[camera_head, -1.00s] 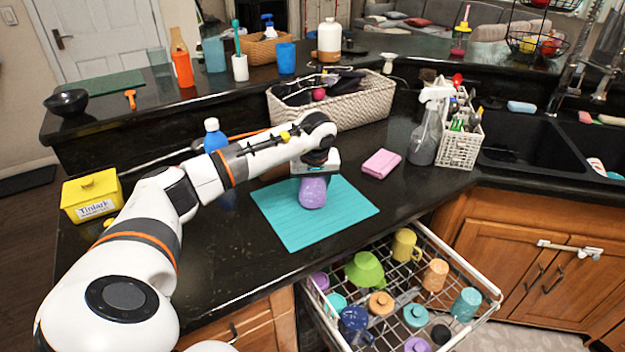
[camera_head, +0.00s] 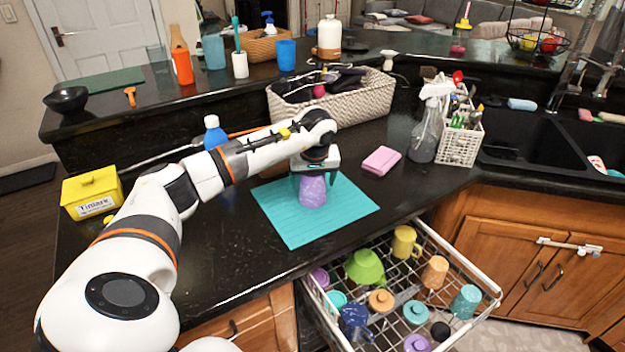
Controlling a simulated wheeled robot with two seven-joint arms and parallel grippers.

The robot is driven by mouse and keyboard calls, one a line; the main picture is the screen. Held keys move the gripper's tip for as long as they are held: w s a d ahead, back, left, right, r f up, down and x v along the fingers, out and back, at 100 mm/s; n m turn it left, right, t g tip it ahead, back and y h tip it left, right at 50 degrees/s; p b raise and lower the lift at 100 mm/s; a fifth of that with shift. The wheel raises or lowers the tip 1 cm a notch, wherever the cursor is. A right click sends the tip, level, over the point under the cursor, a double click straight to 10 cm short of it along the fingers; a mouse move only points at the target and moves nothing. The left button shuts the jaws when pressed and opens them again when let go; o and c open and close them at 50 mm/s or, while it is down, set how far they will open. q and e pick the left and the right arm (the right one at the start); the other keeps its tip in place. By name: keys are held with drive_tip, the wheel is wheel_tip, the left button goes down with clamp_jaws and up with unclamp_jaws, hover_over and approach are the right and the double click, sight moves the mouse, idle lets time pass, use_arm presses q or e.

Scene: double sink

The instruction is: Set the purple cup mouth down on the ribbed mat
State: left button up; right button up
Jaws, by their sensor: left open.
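The purple cup (camera_head: 312,192) stands on the teal ribbed mat (camera_head: 292,230), near the mat's upper middle. It looks upright in line, with its narrower part hidden by the gripper, so I cannot see its mouth. My left gripper (camera_head: 314,178) is directly above the cup, pointing down. Its fingers are open and sit on either side of the cup's upper part. My right gripper is not in view.
An open wire drawer (camera_head: 462,262) with several cups and lids lies below the counter's front edge. The mat's front part is clear.

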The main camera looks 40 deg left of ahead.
use_arm(q)
drive_tip(key=b+v, duration=0.1)
drive_tip(key=v, duration=1)
drive_tip(key=shift+s+d+r, duration=0.1)
drive_tip(key=shift+r, duration=0.25)
drive_tip(key=shift+s+f, duration=0.1)
drive_tip(key=shift+f, duration=0.05)
